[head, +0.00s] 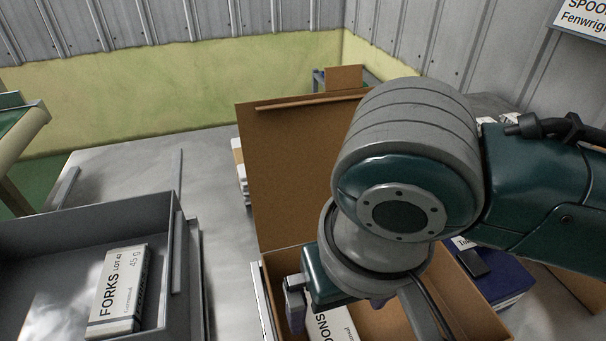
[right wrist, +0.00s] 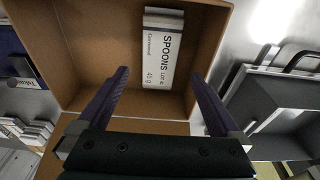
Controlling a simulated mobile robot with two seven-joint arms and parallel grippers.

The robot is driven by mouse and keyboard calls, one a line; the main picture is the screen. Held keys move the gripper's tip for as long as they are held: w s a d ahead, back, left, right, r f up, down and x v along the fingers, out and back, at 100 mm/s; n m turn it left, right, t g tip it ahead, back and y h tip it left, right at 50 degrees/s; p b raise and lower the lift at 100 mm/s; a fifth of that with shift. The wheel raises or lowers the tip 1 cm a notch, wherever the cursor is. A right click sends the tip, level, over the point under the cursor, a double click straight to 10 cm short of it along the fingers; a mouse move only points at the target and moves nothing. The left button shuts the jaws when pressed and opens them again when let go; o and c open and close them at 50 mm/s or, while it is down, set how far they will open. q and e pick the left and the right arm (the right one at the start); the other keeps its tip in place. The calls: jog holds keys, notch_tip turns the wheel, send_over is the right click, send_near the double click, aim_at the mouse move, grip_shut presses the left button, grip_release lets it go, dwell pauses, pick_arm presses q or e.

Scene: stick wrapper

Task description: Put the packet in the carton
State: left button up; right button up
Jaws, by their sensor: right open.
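A white packet marked SPOONS (right wrist: 163,50) lies inside the open brown carton (right wrist: 95,45), near one wall, in the right wrist view. In the head view the packet (head: 330,325) is partly hidden by my right gripper, and the carton's tall flap (head: 295,170) stands up behind. My right gripper (right wrist: 159,75) is open, with its two dark fingers apart and nothing between them. It is over the carton opening and apart from the packet. Another white packet, marked FORKS (head: 118,290), lies in the grey tray (head: 95,215) at the left. My left gripper is out of view.
A dark blue box with a black item on top (head: 495,280) stands right of the carton. White boxes (head: 240,170) are stacked behind the carton's flap. Bare metal table (head: 222,215) shows between the tray and the carton.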

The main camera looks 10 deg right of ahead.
jog(key=s+a+r+n+y+p, duration=0.1)
jog(key=s+a+r+y, duration=0.15)
jog(key=s+r, duration=0.3)
jog(key=s+d+t+h, duration=0.1)
jog(key=s+d, duration=0.4)
jog(key=d, duration=0.7)
jog(key=shift+s+n+t+h, duration=0.3)
jog(key=shift+t+h, duration=0.1)
jog(key=shift+h, duration=0.25)
